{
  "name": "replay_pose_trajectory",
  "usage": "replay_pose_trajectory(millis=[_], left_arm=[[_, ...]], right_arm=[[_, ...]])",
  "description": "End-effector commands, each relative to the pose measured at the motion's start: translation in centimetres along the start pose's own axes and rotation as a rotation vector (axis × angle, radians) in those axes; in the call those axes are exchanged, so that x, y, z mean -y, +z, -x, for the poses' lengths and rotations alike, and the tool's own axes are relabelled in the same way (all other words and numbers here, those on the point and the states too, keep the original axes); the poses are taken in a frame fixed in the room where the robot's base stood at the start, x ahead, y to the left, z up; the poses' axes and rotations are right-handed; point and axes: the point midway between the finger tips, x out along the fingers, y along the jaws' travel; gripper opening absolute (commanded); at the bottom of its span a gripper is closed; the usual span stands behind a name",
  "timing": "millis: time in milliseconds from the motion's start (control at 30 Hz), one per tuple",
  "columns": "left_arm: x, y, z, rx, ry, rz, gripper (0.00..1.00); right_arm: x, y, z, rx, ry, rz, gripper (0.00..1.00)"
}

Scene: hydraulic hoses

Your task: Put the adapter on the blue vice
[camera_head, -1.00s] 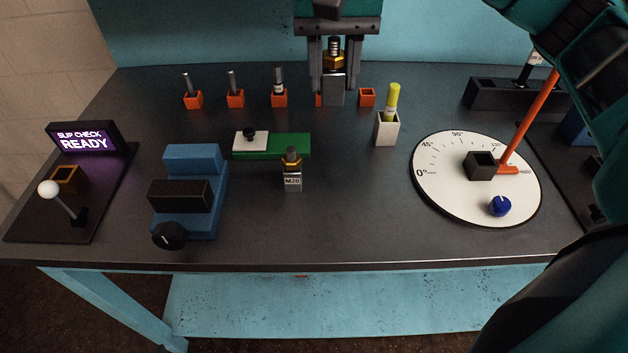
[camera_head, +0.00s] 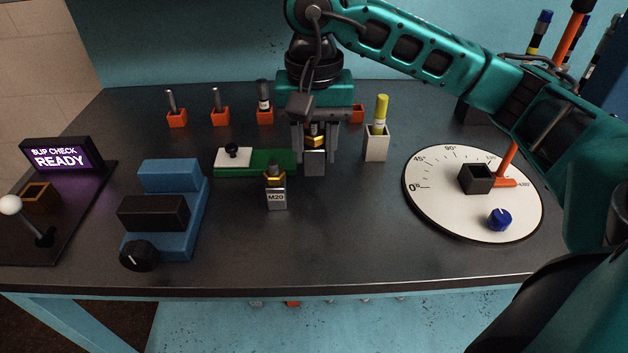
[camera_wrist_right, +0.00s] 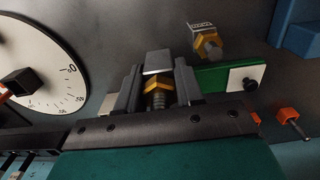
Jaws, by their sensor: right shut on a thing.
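An adapter (camera_head: 315,160) with a grey block body and a brass nut is held upright between the fingers of my right gripper (camera_head: 314,148), right of the green block. In the right wrist view the gripper (camera_wrist_right: 158,88) is shut on the adapter (camera_wrist_right: 157,63). A second, similar adapter marked M20 (camera_head: 276,192) stands on the table; it also shows in the right wrist view (camera_wrist_right: 205,40). The blue vice (camera_head: 172,176), with a dark jaw block and a black knob, is at the left, apart from the gripper. My left gripper is not in view.
A green block with a white plate (camera_head: 262,163) lies between vice and gripper. Several orange holders (camera_head: 219,116) stand behind. A white holder with a yellow piece (camera_head: 377,142) and the dial (camera_head: 430,205) are to the right. The table's front middle is clear.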

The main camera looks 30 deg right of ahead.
Motion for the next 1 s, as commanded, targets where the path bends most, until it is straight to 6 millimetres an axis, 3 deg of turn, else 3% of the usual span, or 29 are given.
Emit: replay_pose_trajectory(millis=[267, 500, 900, 933, 1000], left_arm=[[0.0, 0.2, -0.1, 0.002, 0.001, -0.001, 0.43], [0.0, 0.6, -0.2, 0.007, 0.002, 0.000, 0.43], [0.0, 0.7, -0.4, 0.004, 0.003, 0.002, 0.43], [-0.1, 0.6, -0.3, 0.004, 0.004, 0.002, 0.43], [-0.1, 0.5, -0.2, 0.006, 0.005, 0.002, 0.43]], right_arm=[[0.0, 0.0, -2.4, 0.000, 0.000, 0.001, 0.00], [0.0, 0.1, -5.8, 0.002, 0.001, 0.001, 0.00], [0.0, 0.0, -6.6, -0.002, -0.002, 0.001, 0.00], [0.0, 0.0, -6.5, -0.001, -0.001, 0.001, 0.38], [0.0, 0.0, -6.4, 0.000, 0.000, 0.001, 0.45]])
